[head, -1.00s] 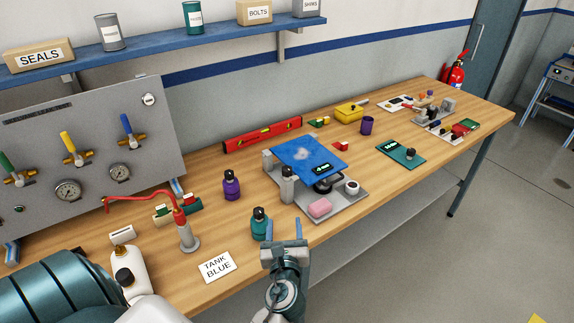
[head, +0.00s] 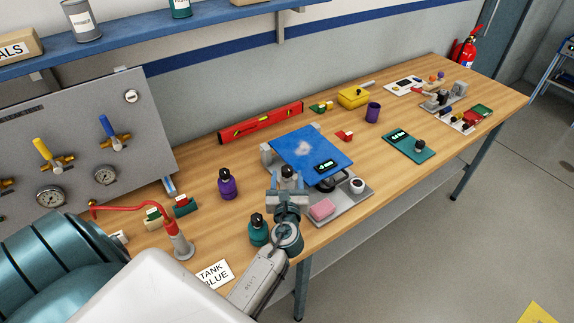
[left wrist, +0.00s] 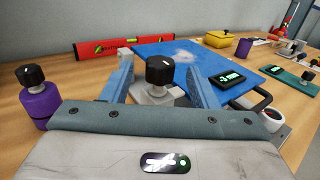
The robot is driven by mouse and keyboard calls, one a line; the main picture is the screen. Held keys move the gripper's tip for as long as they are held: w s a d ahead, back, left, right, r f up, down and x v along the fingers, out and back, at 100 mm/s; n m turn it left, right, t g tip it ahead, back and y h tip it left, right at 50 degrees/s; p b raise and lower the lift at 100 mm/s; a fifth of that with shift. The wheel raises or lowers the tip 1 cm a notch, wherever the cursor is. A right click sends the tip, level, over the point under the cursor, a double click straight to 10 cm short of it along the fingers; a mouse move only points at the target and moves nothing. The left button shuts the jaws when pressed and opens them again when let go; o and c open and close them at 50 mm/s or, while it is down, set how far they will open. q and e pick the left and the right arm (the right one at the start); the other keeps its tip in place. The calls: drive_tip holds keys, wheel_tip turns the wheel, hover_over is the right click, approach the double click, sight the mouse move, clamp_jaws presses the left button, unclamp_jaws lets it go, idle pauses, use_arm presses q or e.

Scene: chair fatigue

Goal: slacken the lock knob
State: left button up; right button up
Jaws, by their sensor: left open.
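The lock knob (head: 287,170) is a black knob on a grey post at the front left corner of a fixture with a tilted blue plate (head: 318,150). In the left wrist view the knob (left wrist: 160,69) has a white mark on top and stands upright. My left gripper (head: 287,183) is open at the post, partly hiding it in the head view. In the left wrist view its blue fingers stand to either side of the knob, with a visible gap on each side. My right gripper is not in view.
A red level (head: 261,122) lies behind.

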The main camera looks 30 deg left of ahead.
sight(287, 175)
use_arm(q)
drive_tip(key=x, duration=0.3)
drive_tip(key=shift+w+a+f+p, duration=0.1)
drive_tip(key=shift+w+a+p, duration=0.1)
drive_tip(key=shift+w+p, duration=0.15)
drive_tip(key=c, duration=1)
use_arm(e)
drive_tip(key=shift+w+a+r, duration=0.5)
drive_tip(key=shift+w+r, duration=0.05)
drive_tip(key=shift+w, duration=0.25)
